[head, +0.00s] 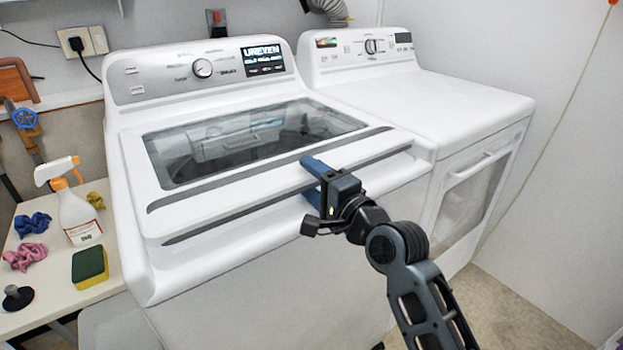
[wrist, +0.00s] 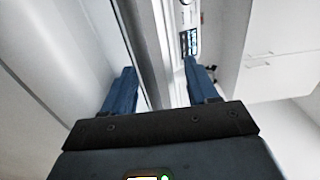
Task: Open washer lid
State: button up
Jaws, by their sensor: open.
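The washer (head: 240,270) is the white machine on the left in the head view. Its lid (head: 230,198) has a dark glass window and lies flat and closed. My gripper (head: 312,181) is at the front edge of the lid, right of its middle, and is open. One blue finger lies over the top of the lid front and the other is lower, in front of the edge. In the wrist view my gripper (wrist: 161,85) has its fingers spread, with the lid's edge strip (wrist: 150,45) running between them. Whether either finger touches the lid is unclear.
A white dryer (head: 440,100) stands right against the washer. At left, a bench (head: 45,310) holds a spray bottle (head: 78,215), a sponge (head: 90,266), crumpled cloths (head: 32,224) and a black stopper-like item (head: 16,297). Above the lid is free room.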

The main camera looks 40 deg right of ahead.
jog(key=shift+w, duration=0.15)
grip_shut()
dwell(0.5)
